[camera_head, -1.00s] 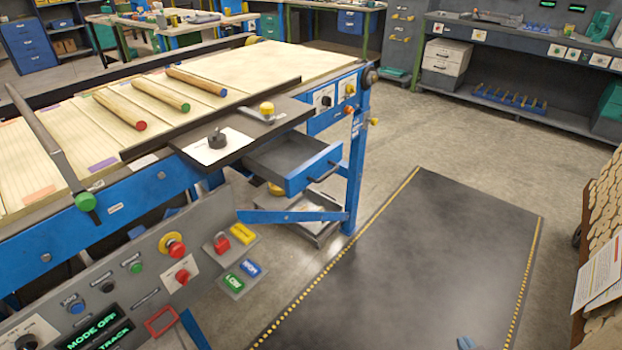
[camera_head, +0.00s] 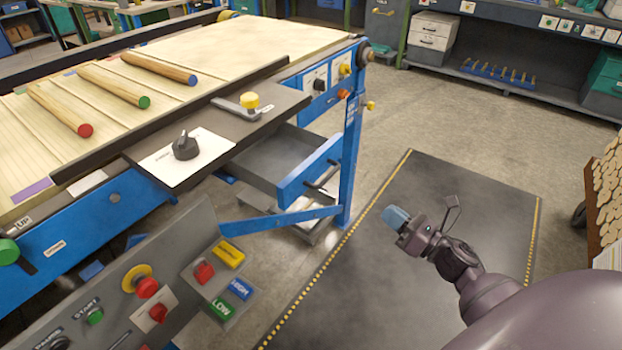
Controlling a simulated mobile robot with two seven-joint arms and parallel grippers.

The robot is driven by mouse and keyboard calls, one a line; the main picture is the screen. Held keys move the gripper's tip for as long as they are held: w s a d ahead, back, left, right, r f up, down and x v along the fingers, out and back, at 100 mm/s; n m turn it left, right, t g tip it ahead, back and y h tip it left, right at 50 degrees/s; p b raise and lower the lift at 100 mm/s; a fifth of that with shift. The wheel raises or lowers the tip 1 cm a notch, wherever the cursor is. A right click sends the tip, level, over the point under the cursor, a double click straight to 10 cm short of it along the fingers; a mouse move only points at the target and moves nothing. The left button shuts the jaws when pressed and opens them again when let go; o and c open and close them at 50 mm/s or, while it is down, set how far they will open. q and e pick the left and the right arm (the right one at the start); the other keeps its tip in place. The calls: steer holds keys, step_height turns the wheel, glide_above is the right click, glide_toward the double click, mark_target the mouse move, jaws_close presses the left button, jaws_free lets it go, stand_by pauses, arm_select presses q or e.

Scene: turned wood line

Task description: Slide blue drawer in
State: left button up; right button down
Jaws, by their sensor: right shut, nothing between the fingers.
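The blue drawer (camera_head: 309,168) hangs pulled out under the right end of the blue workbench. Its grey inside shows empty where visible, and a dark handle (camera_head: 321,180) sits on its blue front. My right gripper (camera_head: 394,217), with pale blue fingertips, is shut and empty. It appears over the dark floor mat, to the right of the drawer and apart from it. My left gripper is not in view.
A grey control panel (camera_head: 172,263) with buttons stands at the lower left. A blue brace (camera_head: 280,219) and the bench leg (camera_head: 350,165) are close to the drawer. The dark mat (camera_head: 400,290) is clear. A rack of wood discs (camera_head: 607,195) stands at the far right.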

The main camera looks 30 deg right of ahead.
mark_target(282, 166)
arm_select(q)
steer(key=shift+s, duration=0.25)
arm_select(e)
steer(key=w+a+r+n+y, duration=0.2)
steer(key=w+a+n, duration=0.3)
steer(key=w, duration=0.7)
steer(key=shift+a+r, duration=0.4)
steer(key=shift+a, duration=0.4)
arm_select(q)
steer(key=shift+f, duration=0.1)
arm_select(e)
steer(key=shift+w+a, duration=0.1)
steer(key=shift+w, duration=0.15)
